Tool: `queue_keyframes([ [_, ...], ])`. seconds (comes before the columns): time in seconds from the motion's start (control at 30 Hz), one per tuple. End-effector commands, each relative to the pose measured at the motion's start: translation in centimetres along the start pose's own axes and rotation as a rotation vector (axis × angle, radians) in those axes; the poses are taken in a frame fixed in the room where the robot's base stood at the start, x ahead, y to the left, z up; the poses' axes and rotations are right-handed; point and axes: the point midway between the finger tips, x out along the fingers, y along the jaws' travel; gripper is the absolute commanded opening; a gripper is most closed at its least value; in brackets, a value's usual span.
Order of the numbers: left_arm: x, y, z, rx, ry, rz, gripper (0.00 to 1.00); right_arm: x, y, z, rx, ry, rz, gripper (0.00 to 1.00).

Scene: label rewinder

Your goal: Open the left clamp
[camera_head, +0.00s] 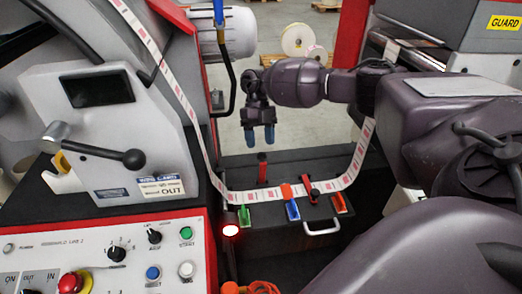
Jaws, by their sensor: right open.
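The label strip (257,196) runs across a dark splicing table (280,165) in the middle. At the table's left, a small red lever (262,170) stands upright beside the strip; it looks like the left clamp. A second red clamp (313,192) with black ends lies lower, across the strip to the right. My right gripper (259,136), with blue fingertips, hangs above and behind the left red lever, pointing down. It is open, empty and seems apart from the lever. My left gripper is not in view.
Green (244,216), blue-and-orange (290,203) and orange (339,202) pieces sit along the strip. A white handle (321,228) is at the table's front. A grey machine head with a black crank (132,158) and a control panel (110,255) fill the left.

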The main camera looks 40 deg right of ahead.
Motion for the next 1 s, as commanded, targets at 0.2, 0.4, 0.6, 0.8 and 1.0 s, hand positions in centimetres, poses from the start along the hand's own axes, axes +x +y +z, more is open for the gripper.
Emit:
queue_keyframes([
  [0.2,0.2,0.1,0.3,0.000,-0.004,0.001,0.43,-3.9,-0.1,0.1,0.001,-0.001,0.000,0.57],
  [0.4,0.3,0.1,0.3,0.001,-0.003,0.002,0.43,-6.0,-0.1,0.0,0.002,0.001,-0.001,0.57],
  [0.6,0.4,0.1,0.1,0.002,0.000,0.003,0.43,-6.6,-0.1,0.0,0.002,0.001,-0.001,0.57],
  [0.8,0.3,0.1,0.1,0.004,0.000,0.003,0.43,-6.6,-0.1,-0.1,0.002,0.001,-0.001,0.57],
  [1.0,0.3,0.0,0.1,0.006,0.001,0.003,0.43,-6.6,-0.1,-0.1,0.002,0.001,-0.001,0.57],
])
